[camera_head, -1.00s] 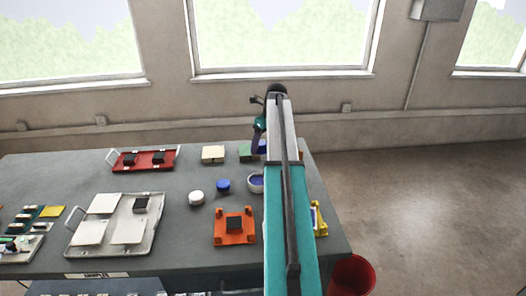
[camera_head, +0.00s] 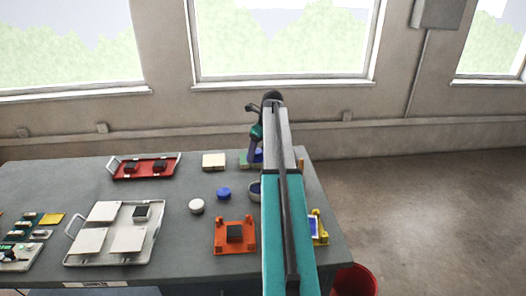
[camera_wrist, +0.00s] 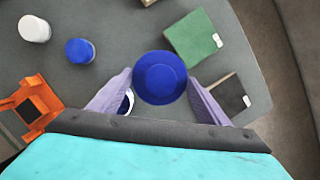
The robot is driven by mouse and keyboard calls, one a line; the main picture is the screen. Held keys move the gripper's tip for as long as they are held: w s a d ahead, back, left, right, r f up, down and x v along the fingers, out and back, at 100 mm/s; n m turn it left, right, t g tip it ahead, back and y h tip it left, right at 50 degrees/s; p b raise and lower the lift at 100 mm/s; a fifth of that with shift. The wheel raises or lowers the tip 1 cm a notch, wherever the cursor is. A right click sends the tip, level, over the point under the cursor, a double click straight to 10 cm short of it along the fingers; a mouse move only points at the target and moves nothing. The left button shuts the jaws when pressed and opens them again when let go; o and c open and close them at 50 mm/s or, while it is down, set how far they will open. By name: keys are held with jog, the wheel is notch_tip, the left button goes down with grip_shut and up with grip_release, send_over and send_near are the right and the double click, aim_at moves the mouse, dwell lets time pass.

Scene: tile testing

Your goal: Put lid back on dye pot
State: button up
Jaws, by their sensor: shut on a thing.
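My gripper (camera_wrist: 160,88) is shut on a round blue lid (camera_wrist: 160,77), held between its two pale purple fingers. In the head view my gripper (camera_head: 254,153) is above the back right of the table, with the lid (camera_head: 259,156) partly hidden by my arm. The dye pot (camera_head: 254,191), a pale round pot, stands on the table nearer the front, mostly behind my arm. In the wrist view the pot (camera_wrist: 128,104) shows a pale rim and blue inside, partly covered by the left finger. The lid is apart from it.
A white jar (camera_head: 196,206) and a blue-topped jar (camera_head: 223,193) stand left of the pot. An orange fixture (camera_head: 219,246) is in front. A green tile (camera_wrist: 194,38) and a dark tile (camera_wrist: 228,95) lie near the lid. A yellow holder (camera_head: 320,226) is near the right table edge.

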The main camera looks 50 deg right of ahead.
jog(key=w+a+f+n+g+y, duration=0.15)
jog(key=a+n, duration=0.25)
jog(key=a, duration=0.5)
jog(key=w+a+n, duration=0.3)
jog(key=a+n, duration=0.1)
jog(key=a, duration=0.5)
jog(key=w+a+n+g+y, duration=0.15)
jog(key=a+n, duration=0.25)
jog(key=a, duration=0.5)
jog(key=s+a+n, duration=0.1)
jog(key=a+n, duration=0.3)
jog(key=a, duration=0.4)
jog(key=s+a+n+g, duration=0.1)
jog(key=a+n, duration=0.3)
jog(key=a, duration=0.5)
jog(key=s+a+f+n+g+h, duration=0.1)
jog(key=a+n, duration=0.3)
jog(key=a, duration=0.5)
jog(key=shift+s, duration=0.45)
jog(key=shift+d, duration=0.1)
jog(key=shift+d, duration=0.1)
